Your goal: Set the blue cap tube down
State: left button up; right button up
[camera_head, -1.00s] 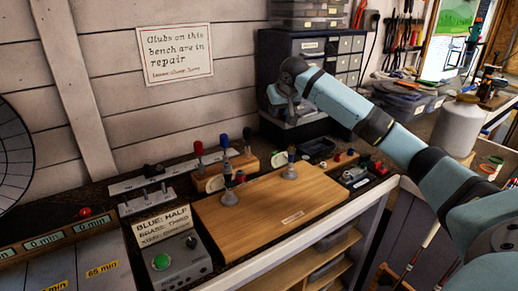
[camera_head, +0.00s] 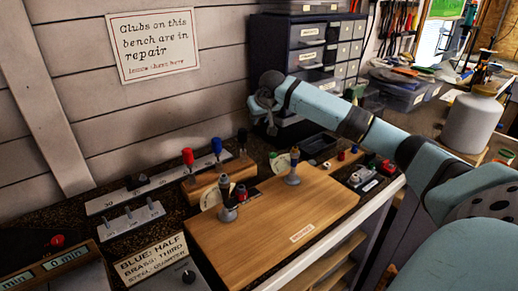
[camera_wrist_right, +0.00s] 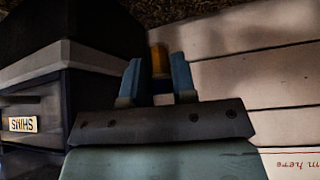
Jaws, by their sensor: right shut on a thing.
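My right gripper (camera_wrist_right: 157,78) reaches in from the right and hangs in front of the dark drawer cabinet, above the back of the bench; it also shows in the head view (camera_head: 269,122). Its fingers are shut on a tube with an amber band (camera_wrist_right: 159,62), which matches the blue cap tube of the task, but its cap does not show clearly. In the head view the held tube is too small to make out. My left gripper is out of view.
A wooden rack (camera_head: 222,178) holds red, blue and black topped items. A wooden board (camera_head: 255,235) carries two upright holders. The drawer cabinet (camera_head: 300,60) stands behind my gripper. The board's middle is clear.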

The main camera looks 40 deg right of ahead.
notch_tip(320, 180, down, 11)
jog(key=shift+f+b, duration=0.2)
jog(key=shift+b, duration=0.15)
jog(key=shift+f, duration=0.1)
jog(key=o, duration=0.9)
jog(key=shift+r, duration=0.35)
jog(key=v, duration=1.1)
jog(key=shift+s+a+r+p, duration=0.1)
jog(key=shift+s+r+p, duration=0.1)
jog(key=shift+p, duration=0.2)
jog(key=shift+r, duration=0.1)
